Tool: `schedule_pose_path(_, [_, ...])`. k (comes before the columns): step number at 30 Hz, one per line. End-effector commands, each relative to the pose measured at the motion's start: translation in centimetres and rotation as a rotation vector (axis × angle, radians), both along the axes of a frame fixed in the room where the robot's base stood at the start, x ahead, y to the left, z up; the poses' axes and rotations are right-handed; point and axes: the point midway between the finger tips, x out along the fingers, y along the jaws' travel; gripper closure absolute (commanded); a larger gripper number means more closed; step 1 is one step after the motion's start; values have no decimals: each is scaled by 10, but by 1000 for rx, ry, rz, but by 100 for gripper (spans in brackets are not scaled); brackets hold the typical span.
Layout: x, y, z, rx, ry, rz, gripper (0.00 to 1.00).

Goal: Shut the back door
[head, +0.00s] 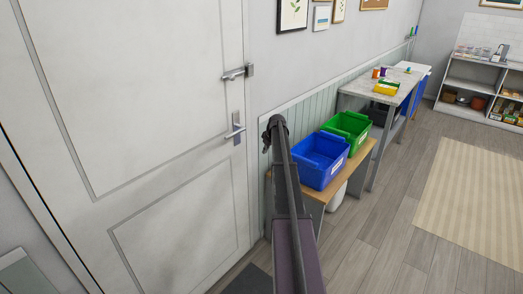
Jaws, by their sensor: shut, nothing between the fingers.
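The back door (150,110) is a large white panelled door that fills the left of the head view. Its lever handle (236,130) sits near its right edge. A metal bolt or latch (238,73) is above the handle, at the same edge. The door looks flush or nearly flush with its frame; I cannot tell whether it is latched. My gripper (265,142) is small and dark at the end of my raised arm. It is shut and empty, just right of the handle in the picture, and appears apart from it. My arm hides part of the wall behind.
A wooden bench (316,208) stands right of my arm, with a blue bin (320,160) and a green bin (347,131) on it. A table (365,92) stands beyond. A dark mat (247,281) lies by the door. Floor (385,225) is clear towards the striped rug (470,195).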

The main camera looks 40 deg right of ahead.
Motion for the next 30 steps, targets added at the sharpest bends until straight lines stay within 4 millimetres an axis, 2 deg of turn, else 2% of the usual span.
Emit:
schedule_pose_path(1, [-2,-1,10,-1,0,-1,100])
schedule_pose_path(3, [-4,-1,16,0,0,-1,100])
schedule_pose_path(30, [-29,-2,87,1,0,4,100])
